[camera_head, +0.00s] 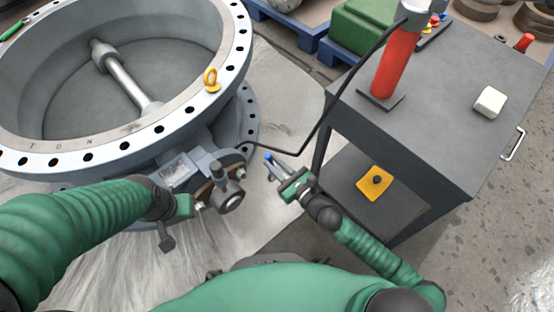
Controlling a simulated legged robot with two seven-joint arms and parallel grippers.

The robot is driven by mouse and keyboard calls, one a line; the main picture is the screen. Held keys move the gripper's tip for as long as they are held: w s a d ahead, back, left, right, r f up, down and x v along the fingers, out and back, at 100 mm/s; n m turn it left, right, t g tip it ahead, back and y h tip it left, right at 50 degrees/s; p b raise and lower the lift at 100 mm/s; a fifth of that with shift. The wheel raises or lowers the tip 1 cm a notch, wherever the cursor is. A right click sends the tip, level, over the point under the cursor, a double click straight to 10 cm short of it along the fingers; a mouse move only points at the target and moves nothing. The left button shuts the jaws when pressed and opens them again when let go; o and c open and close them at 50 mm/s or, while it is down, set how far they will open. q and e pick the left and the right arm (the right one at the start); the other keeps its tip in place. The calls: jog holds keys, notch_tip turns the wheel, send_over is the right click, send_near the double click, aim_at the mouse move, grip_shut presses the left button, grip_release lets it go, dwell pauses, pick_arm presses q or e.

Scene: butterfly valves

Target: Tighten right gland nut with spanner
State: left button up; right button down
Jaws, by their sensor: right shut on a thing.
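The large grey butterfly valve (115,145) lies with its flange ring at the left. Its stem and gland assembly (222,188) faces me, with a dark cylinder and small bolts; the right gland nut is too small to pick out surely. My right gripper (278,171) is just right of the gland assembly, apart from it. It is shut on a slim tool with a blue end, apparently the spanner (268,157), mostly hidden by the fingers. My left gripper (190,206) is at the left side of the gland assembly; its fingers are hard to make out.
A dark grey cart (440,100) stands at the right, bearing a red cylinder (397,62) and a white block (490,102). A black cable (318,125) hangs from the cylinder towards the valve. A yellow item (374,183) lies on the lower shelf. Blue pallets stand behind.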

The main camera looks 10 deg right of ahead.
jog(key=shift+m+t+y, duration=0.3)
jog(key=shift+m, duration=0.3)
jog(key=a+r, duration=0.1)
jog(key=a, duration=0.1)
jog(key=a+r, duration=0.1)
jog(key=shift+s+a, duration=0.1)
jog(key=shift+a, duration=0.3)
jog(key=b+v, duration=0.2)
jog(key=v, duration=0.3)
jog(key=shift+r, duration=0.1)
jog(key=shift+d, duration=0.1)
